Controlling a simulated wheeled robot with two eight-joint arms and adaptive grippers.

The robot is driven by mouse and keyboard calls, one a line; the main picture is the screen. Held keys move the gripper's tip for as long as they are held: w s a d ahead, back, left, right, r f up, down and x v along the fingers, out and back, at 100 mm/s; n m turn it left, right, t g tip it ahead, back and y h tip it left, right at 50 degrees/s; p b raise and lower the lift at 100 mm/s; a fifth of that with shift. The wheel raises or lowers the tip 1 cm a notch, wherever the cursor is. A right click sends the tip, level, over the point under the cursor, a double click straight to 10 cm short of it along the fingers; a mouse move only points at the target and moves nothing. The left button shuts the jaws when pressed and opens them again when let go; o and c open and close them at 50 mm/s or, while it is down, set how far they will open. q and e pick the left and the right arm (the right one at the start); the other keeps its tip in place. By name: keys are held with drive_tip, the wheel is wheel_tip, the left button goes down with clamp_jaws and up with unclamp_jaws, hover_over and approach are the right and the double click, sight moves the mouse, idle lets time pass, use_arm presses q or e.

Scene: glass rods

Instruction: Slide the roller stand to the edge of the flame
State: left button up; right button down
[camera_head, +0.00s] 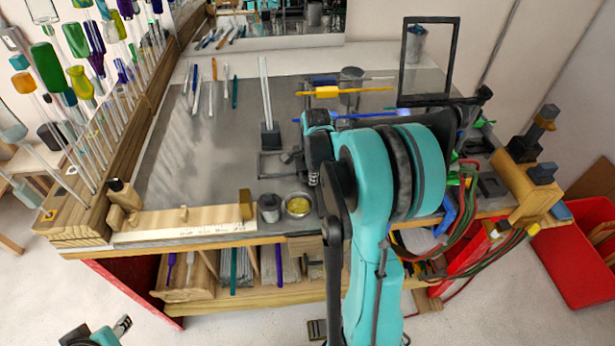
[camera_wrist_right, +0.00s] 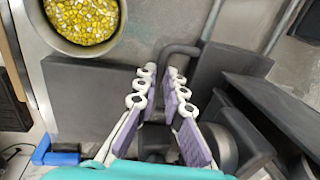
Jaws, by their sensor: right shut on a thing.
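My right gripper (camera_head: 312,178) is low over the bench, mostly hidden behind my teal arm in the head view. In the right wrist view its fingers (camera_wrist_right: 160,80) are closed around a dark grey bent bar (camera_wrist_right: 187,49), which seems to be part of the roller stand. A low dark frame (camera_head: 262,166) shows left of that gripper in the head view. The rest of the stand is hard to make out. I cannot make out a flame or its edge. My left gripper (camera_head: 122,326) is at the bottom left, off the bench; its jaw opening is unclear.
A bowl of yellow grains (camera_head: 298,206) and a grey cup (camera_head: 269,208) stand near the front edge. A dark holder with upright rods (camera_head: 270,133) stands behind. A yellow tool (camera_head: 345,91) lies farther back. The bench's left part (camera_head: 195,150) is mostly clear.

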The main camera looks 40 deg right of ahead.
drive_tip(key=c, duration=1.9)
unclamp_jaws()
